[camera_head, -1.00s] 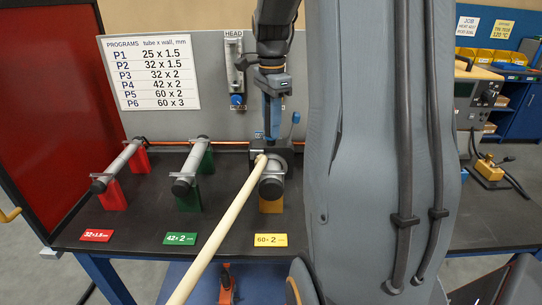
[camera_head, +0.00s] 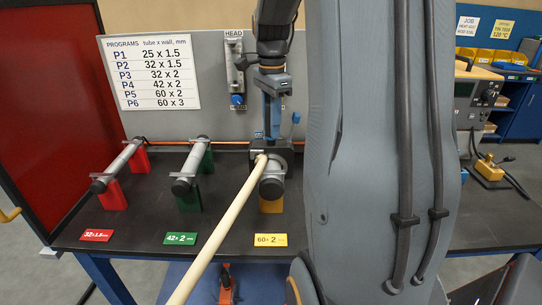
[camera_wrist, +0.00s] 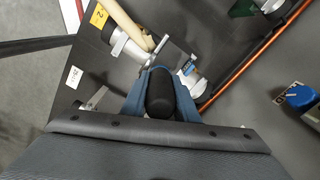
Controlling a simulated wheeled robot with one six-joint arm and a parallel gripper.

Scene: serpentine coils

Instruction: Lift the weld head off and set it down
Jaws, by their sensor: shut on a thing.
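The weld head (camera_head: 281,151) is a dark block with a grey round body around the grey tube (camera_head: 271,188) on the yellow 60x2 stand (camera_head: 271,205). A blue lever (camera_head: 295,118) sticks up at its right. My gripper (camera_head: 271,134) comes down on it from above. In the wrist view, the blue fingers of my gripper (camera_wrist: 161,76) are shut on a black rounded handle (camera_wrist: 160,97). The weld head (camera_wrist: 172,55) shows beyond them, still around the tube. Its underside is hidden.
A beige hose (camera_head: 222,228) runs from the weld head toward the front left. Tubes lie on the green stand (camera_head: 190,200) and the red stand (camera_head: 113,197). A HEAD holder (camera_head: 236,65) hangs on the back panel. Bare black bench top (camera_head: 140,218) shows at the left.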

